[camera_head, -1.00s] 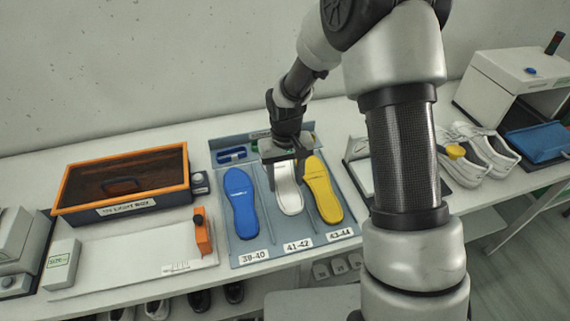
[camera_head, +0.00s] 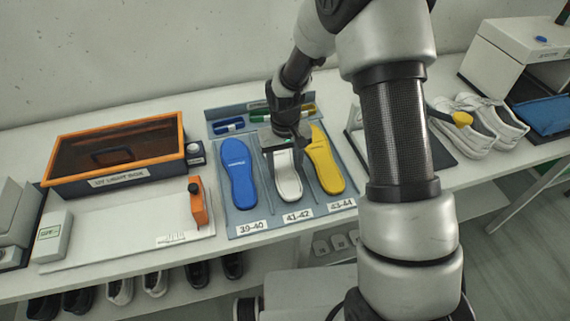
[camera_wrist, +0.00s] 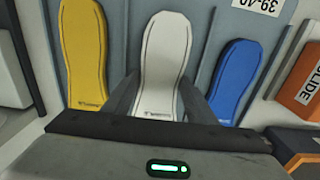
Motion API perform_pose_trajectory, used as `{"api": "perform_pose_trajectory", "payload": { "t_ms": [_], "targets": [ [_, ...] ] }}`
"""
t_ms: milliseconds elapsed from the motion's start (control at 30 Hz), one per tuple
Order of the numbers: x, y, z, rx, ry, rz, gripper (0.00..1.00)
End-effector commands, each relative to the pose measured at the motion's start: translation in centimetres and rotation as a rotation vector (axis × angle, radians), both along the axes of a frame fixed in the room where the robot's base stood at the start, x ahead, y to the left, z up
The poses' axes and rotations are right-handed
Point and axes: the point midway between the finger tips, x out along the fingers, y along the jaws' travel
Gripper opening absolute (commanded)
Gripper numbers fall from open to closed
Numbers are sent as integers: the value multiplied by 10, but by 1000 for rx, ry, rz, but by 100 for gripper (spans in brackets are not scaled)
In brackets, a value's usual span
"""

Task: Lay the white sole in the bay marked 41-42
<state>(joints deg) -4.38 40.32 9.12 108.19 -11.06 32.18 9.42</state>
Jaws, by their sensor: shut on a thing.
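The white sole (camera_head: 288,178) is over the middle bay of the grey-blue tray (camera_head: 250,214), above the label 41-42 (camera_head: 297,216). My gripper (camera_head: 286,150) is shut on its far end. In the wrist view the white sole (camera_wrist: 165,60) extends from between the dark fingers of my gripper (camera_wrist: 158,105). It lines up with the bay; I cannot tell whether it touches the tray floor. The blue sole (camera_head: 239,172) lies in the 39-40 bay to its left. The yellow sole (camera_head: 325,163) lies in the 43-44 bay to its right.
An orange-rimmed box (camera_head: 115,160) and a white board with an orange tool (camera_head: 199,203) stand left of the tray. White shoes (camera_head: 480,122) and a white machine (camera_head: 515,65) are at the right. Thin dividers separate the bays.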

Motion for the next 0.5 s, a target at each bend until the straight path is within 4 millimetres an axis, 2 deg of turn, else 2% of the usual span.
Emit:
{"api": "perform_pose_trajectory", "payload": {
  "t_ms": [100, 400, 433, 500],
  "targets": [
    [0, 0, -7, 0, -1, 0, 23],
    [0, 0, -8, 0, -1, 0, 23],
    [0, 0, -8, 0, -1, 0, 55],
    [0, 0, -8, 0, -1, 0, 66]
  ]
}}
